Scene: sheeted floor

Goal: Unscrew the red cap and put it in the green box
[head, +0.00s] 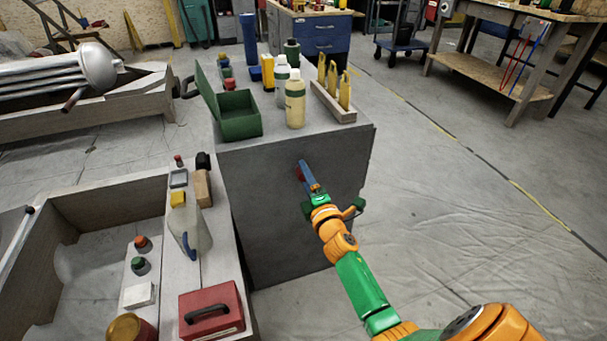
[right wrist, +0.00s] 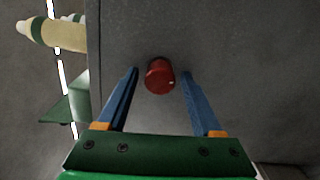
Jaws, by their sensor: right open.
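The red cap (right wrist: 160,76) sticks out of the grey side face of the cabinet (head: 255,210); a bit of it also shows in the head view (head: 299,173). My right gripper (head: 306,166) is open in front of that face. In the right wrist view its two blue fingers stand left and right of the cap, with gaps on both sides; whether the tips reach past it is hard to tell. The green box (head: 240,130) sits on the cabinet top at the left edge, its lid raised. My left gripper is not in view.
On the cabinet top stand bottles (head: 295,103), a wooden rack with yellow items (head: 343,112) and other containers. A lower bench at left holds a jug (head: 198,230) and a red toolbox (head: 213,312). The sheeted floor at right is clear.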

